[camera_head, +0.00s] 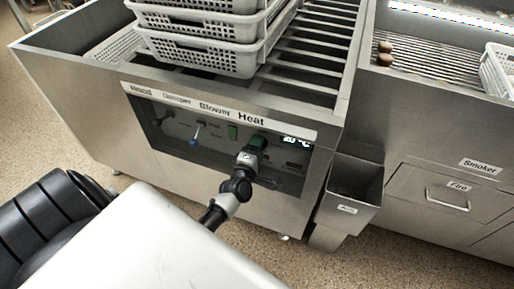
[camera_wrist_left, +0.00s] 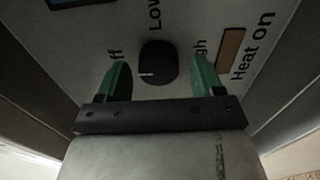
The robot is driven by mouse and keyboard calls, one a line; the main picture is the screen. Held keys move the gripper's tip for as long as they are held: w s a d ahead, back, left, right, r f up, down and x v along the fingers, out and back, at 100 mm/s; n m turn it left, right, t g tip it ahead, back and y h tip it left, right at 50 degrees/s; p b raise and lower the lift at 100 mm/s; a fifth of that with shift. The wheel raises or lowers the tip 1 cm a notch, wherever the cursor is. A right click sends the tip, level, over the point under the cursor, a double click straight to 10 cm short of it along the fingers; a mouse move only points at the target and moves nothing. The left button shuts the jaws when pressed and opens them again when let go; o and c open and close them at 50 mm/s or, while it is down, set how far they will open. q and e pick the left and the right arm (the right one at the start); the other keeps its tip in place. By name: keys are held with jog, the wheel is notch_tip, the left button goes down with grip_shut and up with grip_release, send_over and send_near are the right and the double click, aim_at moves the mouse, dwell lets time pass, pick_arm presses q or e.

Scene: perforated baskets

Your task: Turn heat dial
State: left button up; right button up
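The heat dial (camera_wrist_left: 158,62) is a round black knob with a white pointer line, on a grey panel lettered "Low" and "Heat on" in the left wrist view. My left gripper (camera_wrist_left: 160,72) has its two green fingers apart, one on each side of the dial. A gap shows between each finger and the knob, and I cannot see any contact. In the head view my left gripper (camera_head: 256,143) is at the control panel (camera_head: 175,137), under the "Heat" label, and hides the dial. My right gripper is in neither view.
White perforated baskets (camera_head: 205,57) are stacked above. A metal bin (camera_head: 352,190) juts out at the right.

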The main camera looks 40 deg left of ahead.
pick_arm(q)
jog(key=v, duration=1.1)
jog(key=shift+p, duration=0.4)
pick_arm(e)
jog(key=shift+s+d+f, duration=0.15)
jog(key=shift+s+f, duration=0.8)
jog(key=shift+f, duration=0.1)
pick_arm(q)
jog(key=shift+w+d, duration=0.1)
